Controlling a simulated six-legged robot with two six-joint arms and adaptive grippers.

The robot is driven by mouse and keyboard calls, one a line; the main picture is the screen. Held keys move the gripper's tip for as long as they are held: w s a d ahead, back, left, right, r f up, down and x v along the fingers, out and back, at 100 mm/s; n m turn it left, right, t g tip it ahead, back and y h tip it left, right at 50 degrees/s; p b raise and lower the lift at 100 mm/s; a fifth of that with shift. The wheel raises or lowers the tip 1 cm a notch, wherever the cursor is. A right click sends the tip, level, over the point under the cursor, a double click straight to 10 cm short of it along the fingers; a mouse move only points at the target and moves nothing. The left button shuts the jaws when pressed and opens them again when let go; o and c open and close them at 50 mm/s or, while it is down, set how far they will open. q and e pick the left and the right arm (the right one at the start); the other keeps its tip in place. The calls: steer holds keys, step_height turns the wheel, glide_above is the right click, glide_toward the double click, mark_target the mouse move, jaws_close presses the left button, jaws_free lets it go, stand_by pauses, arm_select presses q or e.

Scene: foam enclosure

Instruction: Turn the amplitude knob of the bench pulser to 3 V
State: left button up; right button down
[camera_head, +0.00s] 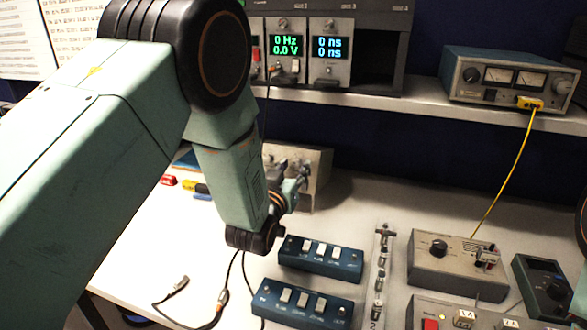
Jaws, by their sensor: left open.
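My left arm comes in from the left and reaches down over the bench, and my left gripper (296,182) is at its end, small and partly hidden by my own wrist. It is open, in front of a beige box (318,166) at the back of the bench, which looks like the bench pulser. My arm and gripper cover much of its front. I cannot make out its amplitude knob or whether the fingers touch it. A rack display (287,45) reads 0 Hz and 0.0 V. My right gripper is not in view.
Two blue switch boxes (320,258) (302,303) lie in front of my wrist. A grey box with a black knob (438,248) stands at right. A metered unit (515,76) with a yellow cable (505,180) is on the shelf. Black cables (190,318) lie at left.

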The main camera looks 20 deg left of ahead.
arm_select(q)
steer(key=shift+w, duration=0.15)
jaws_close()
stand_by(0.4)
